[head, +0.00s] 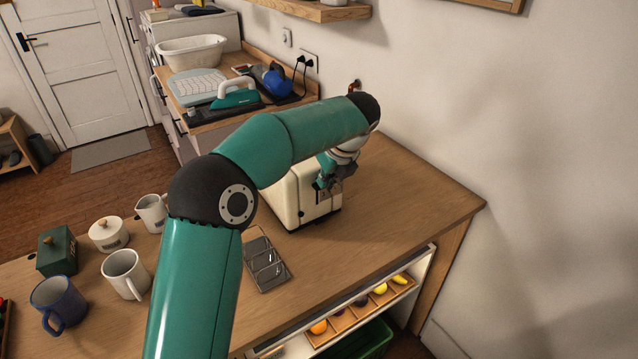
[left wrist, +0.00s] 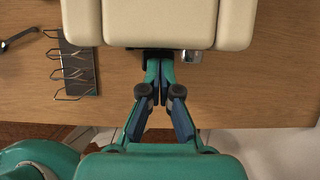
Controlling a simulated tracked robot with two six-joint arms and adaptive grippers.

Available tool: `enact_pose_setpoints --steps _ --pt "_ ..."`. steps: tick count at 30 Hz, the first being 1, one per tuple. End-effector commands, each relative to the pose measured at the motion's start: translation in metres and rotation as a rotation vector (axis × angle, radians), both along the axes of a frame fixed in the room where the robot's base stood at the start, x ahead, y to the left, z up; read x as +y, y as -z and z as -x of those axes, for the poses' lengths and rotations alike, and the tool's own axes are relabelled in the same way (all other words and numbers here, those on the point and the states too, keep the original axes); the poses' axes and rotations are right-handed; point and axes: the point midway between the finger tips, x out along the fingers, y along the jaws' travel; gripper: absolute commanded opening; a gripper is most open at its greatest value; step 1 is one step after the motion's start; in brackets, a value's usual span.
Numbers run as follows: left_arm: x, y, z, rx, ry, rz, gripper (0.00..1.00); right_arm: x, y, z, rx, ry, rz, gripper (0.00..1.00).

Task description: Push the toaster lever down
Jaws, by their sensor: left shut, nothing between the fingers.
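The cream toaster (head: 300,205) stands on the wooden counter, partly hidden behind my left arm. In the left wrist view its body (left wrist: 172,22) fills the top middle. My left gripper (head: 327,182) is at the toaster's near end. In the left wrist view, the gripper (left wrist: 160,62) is shut and empty, with its fingertips close together right at that end. A dark part shows just behind the fingertips; I cannot tell whether it is the lever or whether they touch it. A silver knob (left wrist: 192,57) sits just right of the fingertips. My right gripper is not in view.
A metal rack (head: 266,262) lies on the counter (head: 400,200) left of the toaster. A white mug (head: 124,273), a blue mug (head: 58,304) and a green box (head: 57,250) stand farther left. The counter right of the toaster is clear up to the wall.

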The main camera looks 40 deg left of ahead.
Motion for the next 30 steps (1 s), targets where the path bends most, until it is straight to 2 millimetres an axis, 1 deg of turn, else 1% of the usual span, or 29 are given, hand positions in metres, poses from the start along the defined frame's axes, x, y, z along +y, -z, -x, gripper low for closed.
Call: enact_pose_setpoints --steps 1,3,12,14,20,27,30 --pt "0.0 0.01 0.0 0.002 0.0 -0.001 0.0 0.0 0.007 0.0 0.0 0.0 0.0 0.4" --pt "0.001 0.019 0.0 0.003 0.0 -0.001 0.0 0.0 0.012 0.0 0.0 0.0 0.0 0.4" --pt "0.001 0.055 0.001 0.004 -0.001 -0.001 0.0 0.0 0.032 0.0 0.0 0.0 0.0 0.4" --pt "0.001 0.051 0.0 0.0 -0.001 0.0 0.0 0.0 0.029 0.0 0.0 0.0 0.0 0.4" --pt "-0.002 0.049 0.002 0.0 -0.001 0.0 0.0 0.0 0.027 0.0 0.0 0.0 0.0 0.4" --pt "-0.025 0.04 0.012 0.001 0.0 0.0 0.0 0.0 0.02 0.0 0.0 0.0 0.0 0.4" --pt "-0.027 0.041 0.013 0.002 -0.002 0.0 0.0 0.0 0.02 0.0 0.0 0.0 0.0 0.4"
